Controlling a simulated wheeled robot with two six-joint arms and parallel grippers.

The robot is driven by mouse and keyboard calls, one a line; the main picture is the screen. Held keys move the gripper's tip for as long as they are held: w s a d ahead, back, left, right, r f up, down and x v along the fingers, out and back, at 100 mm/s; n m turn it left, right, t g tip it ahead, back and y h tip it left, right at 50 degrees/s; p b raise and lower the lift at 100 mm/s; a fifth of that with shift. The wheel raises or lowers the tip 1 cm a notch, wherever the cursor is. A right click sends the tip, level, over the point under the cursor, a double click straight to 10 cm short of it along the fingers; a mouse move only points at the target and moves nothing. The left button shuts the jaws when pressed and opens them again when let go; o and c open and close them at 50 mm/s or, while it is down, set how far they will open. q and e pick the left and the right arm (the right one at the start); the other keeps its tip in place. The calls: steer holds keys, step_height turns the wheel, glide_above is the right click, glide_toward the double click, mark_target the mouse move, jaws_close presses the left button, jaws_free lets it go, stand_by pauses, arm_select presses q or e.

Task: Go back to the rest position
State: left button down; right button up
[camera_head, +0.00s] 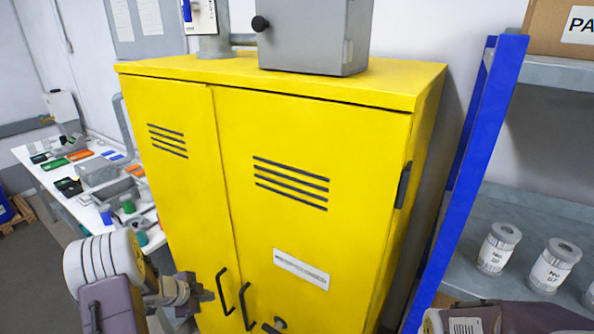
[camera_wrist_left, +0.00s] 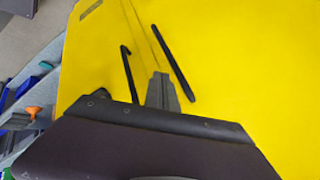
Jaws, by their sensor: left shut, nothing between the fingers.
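My left gripper (camera_head: 208,291) is shut and empty in front of the yellow cabinet (camera_head: 300,150), low and just left of its two black door handles. In the left wrist view the closed fingers (camera_wrist_left: 162,88) point at the yellow doors, between the two black handles (camera_wrist_left: 174,62). I cannot tell whether the fingers touch the doors. Both doors look shut.
A grey box (camera_head: 315,35) stands on the cabinet. A blue-framed shelf (camera_head: 466,180) to the right holds white labelled cans (camera_head: 552,265). A white workbench (camera_head: 62,180) with tools and parts is at the left, with open floor (camera_head: 40,265) before it.

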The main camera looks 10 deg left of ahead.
arm_select(q)
steer(key=s+d+f+n+g+y+b, duration=0.1)
steer(key=s+d+f+n+g+b, duration=0.1)
steer(key=s+d+n+b, duration=0.4)
steer(key=s+d+f+n+g+y+b, duration=0.1)
steer(key=s+d+f+n+g+b, duration=0.2)
steer(key=s+d+n+b, duration=0.3)
steer(key=s+d+f+n, duration=0.1)
steer(key=s+d, duration=0.4)
steer(key=s, duration=0.2)
steer(key=shift+s+n+g+b, duration=0.3)
steer(key=shift+b, duration=0.05)
arm_select(e)
step_height(320, 180, down, 14)
arm_select(q)
steer(key=shift+d, duration=0.15)
arm_select(e)
steer(key=shift+s, duration=0.15)
